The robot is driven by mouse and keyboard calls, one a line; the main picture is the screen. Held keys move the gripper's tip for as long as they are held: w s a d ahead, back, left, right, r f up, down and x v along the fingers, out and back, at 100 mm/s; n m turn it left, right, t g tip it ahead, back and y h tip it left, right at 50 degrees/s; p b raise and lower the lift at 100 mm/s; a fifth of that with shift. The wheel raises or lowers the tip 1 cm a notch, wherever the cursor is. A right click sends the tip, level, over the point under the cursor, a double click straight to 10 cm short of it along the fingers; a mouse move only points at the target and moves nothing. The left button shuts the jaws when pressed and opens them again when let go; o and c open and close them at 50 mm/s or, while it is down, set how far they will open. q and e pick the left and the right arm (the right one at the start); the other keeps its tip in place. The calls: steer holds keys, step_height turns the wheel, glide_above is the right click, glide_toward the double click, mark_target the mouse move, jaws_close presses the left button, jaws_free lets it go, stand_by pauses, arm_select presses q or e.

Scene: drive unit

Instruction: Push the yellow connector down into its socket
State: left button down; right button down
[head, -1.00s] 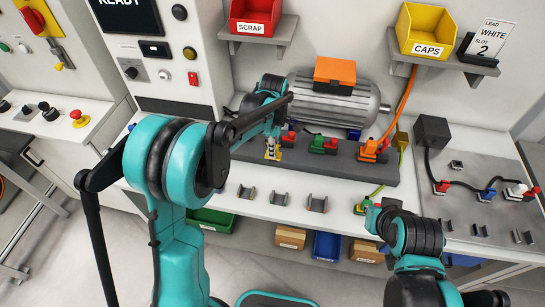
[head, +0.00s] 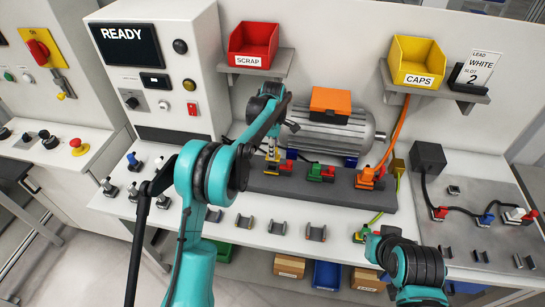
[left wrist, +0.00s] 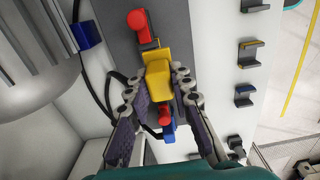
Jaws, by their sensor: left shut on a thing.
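The yellow connector (head: 272,169) is at the left end of the dark grey block (head: 330,193) in front of the motor. In the left wrist view the yellow connector (left wrist: 157,75) lies between the two fingers of my left gripper (left wrist: 160,88), which is shut on it. In the head view my left gripper (head: 272,150) reaches down onto it from above. The socket under it is hidden, so I cannot tell how deep the connector sits. My right arm shows at the lower right; its gripper does not show.
Green (head: 317,172) and orange (head: 368,178) connectors stand farther right on the block. The motor (head: 330,130) stands behind. Empty grey holders (head: 277,227) line the table's front.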

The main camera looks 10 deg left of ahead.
mark_target(272, 161)
arm_select(q)
steer(key=shift+w+a, duration=0.1)
steer(key=shift+w, duration=0.75)
steer(key=shift+f, duration=0.15)
steer(key=shift+w+a+f+b, duration=0.1)
steer(key=shift+a+f+b, duration=0.1)
steer(key=shift+f, duration=0.15)
steer(key=shift+a+f+b, duration=0.1)
steer(key=shift+f+b, duration=0.1)
steer(key=shift+f, duration=0.1)
steer(key=shift+f+b, duration=0.9)
steer(key=shift+f, duration=0.5)
steer(key=shift+f, duration=0.15)
steer(key=shift+f+b, duration=1.2)
steer(key=shift+f, duration=0.3)
steer(key=shift+f, duration=0.15)
